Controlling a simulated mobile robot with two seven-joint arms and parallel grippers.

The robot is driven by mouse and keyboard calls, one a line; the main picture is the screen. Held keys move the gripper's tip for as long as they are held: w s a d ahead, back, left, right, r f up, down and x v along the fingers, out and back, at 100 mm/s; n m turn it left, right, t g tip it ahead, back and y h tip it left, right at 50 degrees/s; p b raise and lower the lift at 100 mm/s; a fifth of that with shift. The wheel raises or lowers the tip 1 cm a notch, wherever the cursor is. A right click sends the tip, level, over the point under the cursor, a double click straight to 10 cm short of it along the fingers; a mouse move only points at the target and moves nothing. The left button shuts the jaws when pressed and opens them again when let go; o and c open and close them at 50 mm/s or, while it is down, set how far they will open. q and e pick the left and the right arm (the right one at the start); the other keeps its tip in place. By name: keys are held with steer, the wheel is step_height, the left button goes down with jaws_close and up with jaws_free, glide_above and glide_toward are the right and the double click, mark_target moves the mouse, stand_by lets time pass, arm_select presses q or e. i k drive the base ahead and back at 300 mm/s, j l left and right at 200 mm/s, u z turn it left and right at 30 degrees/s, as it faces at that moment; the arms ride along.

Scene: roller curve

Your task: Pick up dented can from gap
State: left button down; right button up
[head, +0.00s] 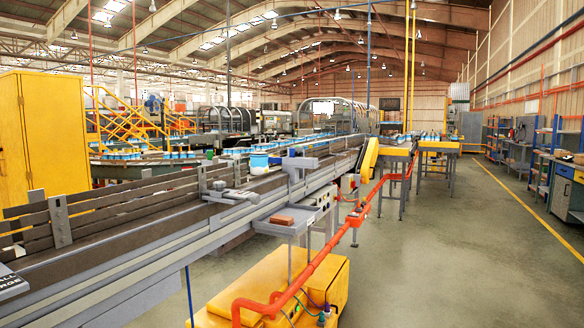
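No can with a visible dent can be made out in the head view. A white and blue can-like object (259,163) shows at the far side of the conveyor (160,236), near its middle; it is too small to tell whether it is dented. Groups of small blue and white cans (179,154) stand farther back on the left. I cannot tell which opening along the line is the gap. Neither of my grippers is in view.
A small grey tray (268,226) with a reddish-brown block (292,221) sits at the conveyor's near side. An orange pipe (330,258) and a yellow housing (262,300) stand in front. A yellow cabinet (42,135) is at left. The floor (460,260) at right is clear.

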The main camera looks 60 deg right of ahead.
mark_target(259, 166)
steer(key=z, duration=1.75)
steer(key=i+l+z, duration=0.65)
steer(key=i+z, duration=0.15)
steer(key=i, duration=0.2)
steer(key=i+l+z, duration=0.15)
steer(key=i+z, duration=0.3)
steer(key=i+u, duration=0.15)
steer(key=i, duration=0.35)
steer(key=i+l+u, duration=0.2)
steer(key=i, duration=0.3)
steer(key=i+l+u, duration=0.15)
steer(key=i, duration=0.4)
steer(key=i+l+u, duration=0.3)
steer(key=i+u, duration=0.2)
steer(key=i+l+u, duration=0.3)
steer(key=u, duration=0.15)
steer(key=l, duration=0.1)
